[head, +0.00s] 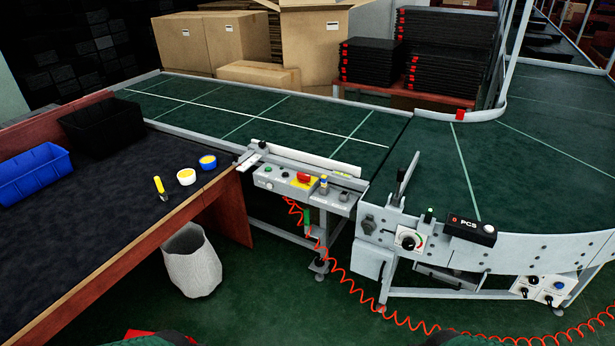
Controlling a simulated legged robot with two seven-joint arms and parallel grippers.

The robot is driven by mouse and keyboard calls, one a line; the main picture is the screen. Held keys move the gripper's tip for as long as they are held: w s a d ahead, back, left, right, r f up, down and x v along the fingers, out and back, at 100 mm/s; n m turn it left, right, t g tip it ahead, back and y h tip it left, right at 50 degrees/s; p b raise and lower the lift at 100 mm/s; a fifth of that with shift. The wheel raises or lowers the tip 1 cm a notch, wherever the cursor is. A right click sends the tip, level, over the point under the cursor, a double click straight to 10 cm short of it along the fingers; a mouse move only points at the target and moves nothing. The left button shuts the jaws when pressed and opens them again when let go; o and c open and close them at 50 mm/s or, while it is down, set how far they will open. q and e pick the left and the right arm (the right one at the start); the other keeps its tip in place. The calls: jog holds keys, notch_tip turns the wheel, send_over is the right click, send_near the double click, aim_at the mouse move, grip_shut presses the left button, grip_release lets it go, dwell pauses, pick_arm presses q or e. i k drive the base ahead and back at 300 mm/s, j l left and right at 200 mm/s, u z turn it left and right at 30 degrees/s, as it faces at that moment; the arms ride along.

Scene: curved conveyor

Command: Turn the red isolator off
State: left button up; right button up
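A red switch (303,177) on a yellow plate (303,184) looks like the red isolator. It sits on the grey control panel (270,180) at the side of the straight conveyor, near the middle of the head view. Small green and dark buttons are on the panel to its left. The switch is too small to tell which way it is turned. Neither of my grippers is in view; nothing touches the switch.
A dark-topped table (110,210) with a blue bin (35,174), a black bin (103,125) and small bowls stands left of the panel. A white waste bin (191,263) stands below. A coiled red hose (345,285) hangs to the floor. The curved conveyor (530,140) has another dial (408,240).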

aim_at(302, 178)
jog(key=i+l+u, duration=0.2)
jog(key=i, duration=0.45)
jog(key=i+l+u, duration=0.2)
jog(key=i, duration=0.45)
jog(key=i+l+u, duration=0.15)
jog(key=i+l, duration=0.25)
jog(key=i, duration=0.2)
jog(key=i+l+u, duration=0.2)
jog(key=i+l, duration=0.25)
jog(key=i, duration=0.15)
